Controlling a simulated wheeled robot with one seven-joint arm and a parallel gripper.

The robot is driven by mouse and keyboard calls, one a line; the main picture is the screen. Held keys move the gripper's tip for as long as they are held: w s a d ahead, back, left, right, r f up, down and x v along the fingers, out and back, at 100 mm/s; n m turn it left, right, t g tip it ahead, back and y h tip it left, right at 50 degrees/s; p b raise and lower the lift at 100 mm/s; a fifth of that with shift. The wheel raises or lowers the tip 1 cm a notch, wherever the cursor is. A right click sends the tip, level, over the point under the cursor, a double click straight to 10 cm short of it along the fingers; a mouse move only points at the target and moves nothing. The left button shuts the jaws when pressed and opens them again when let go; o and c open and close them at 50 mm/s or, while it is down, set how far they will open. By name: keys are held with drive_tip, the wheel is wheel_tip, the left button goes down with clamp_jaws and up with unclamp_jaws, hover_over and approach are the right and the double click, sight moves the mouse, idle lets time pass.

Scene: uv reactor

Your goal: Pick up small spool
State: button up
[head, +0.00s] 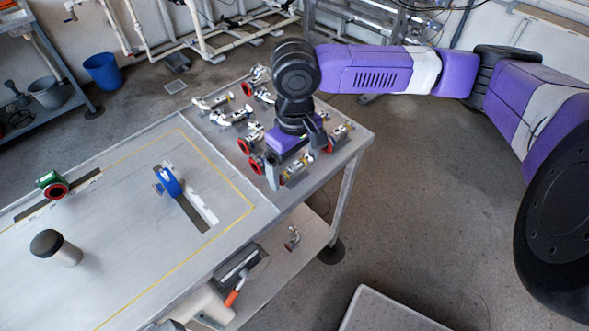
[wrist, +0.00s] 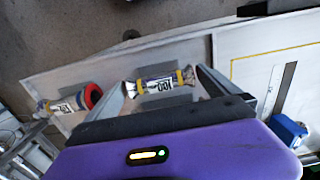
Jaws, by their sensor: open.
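A small spool (wrist: 160,83), silver with yellow bands and a printed label, lies on the grey table in the wrist view. My gripper (wrist: 157,88) is open, with one finger near each end of this spool. I cannot tell whether the fingers touch it. In the head view my gripper (head: 295,155) points down over the table's right end, among several similar pipe pieces, and hides part of them. Another labelled spool with a red flange (wrist: 75,101) lies to the left in the wrist view, outside the fingers.
More fittings (head: 230,117) crowd the table around my gripper. A blue-handled part (head: 171,182), a green and red fitting (head: 53,185) and a black-capped cylinder (head: 56,247) stand on the left panel. A lower shelf (head: 283,265) holds tools. Floor to the right is mostly clear.

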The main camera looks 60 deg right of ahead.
drive_tip(key=c, duration=1.4)
drive_tip(key=shift+r, duration=0.1)
drive_tip(key=shift+c, duration=0.2)
